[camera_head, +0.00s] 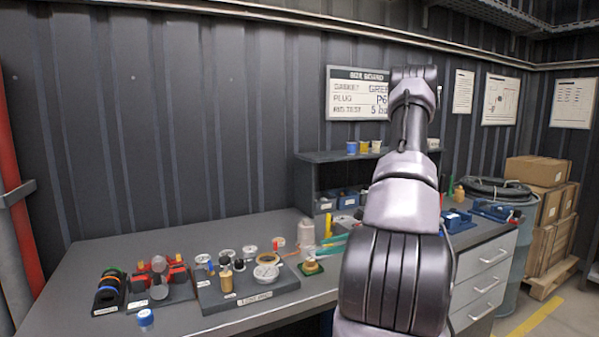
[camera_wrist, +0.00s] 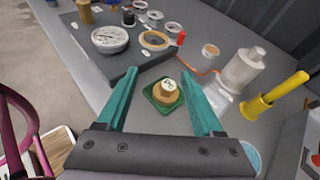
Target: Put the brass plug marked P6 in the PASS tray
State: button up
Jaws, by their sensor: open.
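A brass plug (camera_wrist: 167,98) with a pale marked top sits on a small green square tray (camera_wrist: 153,101); its marking is too small to read. The plug also shows in the head view (camera_head: 311,265), on the green tray (camera_head: 304,272) at the grey board's right end. My gripper (camera_wrist: 160,73) is open, with its teal fingers on either side of the plug and apart from it. In the head view my gripper (camera_head: 322,246) is partly hidden by my arm. I cannot read a PASS label on any tray.
A grey board (camera_head: 250,299) left of the green tray holds several fittings, including another brass piece (camera_head: 226,281). A pale bottle (camera_wrist: 243,70) and a yellow funnel-like tool (camera_wrist: 275,95) stand close right. A wall board (camera_head: 357,94) reads PLUG P6. Blue trays (camera_head: 455,221) stand at right.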

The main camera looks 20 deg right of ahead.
jog(key=s+a+r+n+g+h, duration=0.1)
jog(key=s+a+r+n+g, duration=0.2)
jog(key=a+r+n, duration=0.5)
jog(key=s+a+r+n+g+h, duration=0.1)
jog(key=s+a+r+n+g, duration=0.25)
jog(key=a+r, duration=0.55)
jog(key=s+a+r+n+t+h, duration=0.1)
jog(key=s+r+n+t+h, duration=0.1)
jog(key=s+r+n, duration=0.3)
jog(key=s+a+r+n+t+h, duration=0.1)
jog(key=s+r+n, duration=0.4)
jog(key=r, duration=0.6)
jog(key=s+t+h, duration=0.1)
jog(key=s+h, duration=0.1)
jog(key=shift+s+a+r+h, duration=0.25)
jog(key=shift+s+a+h, duration=0.05)
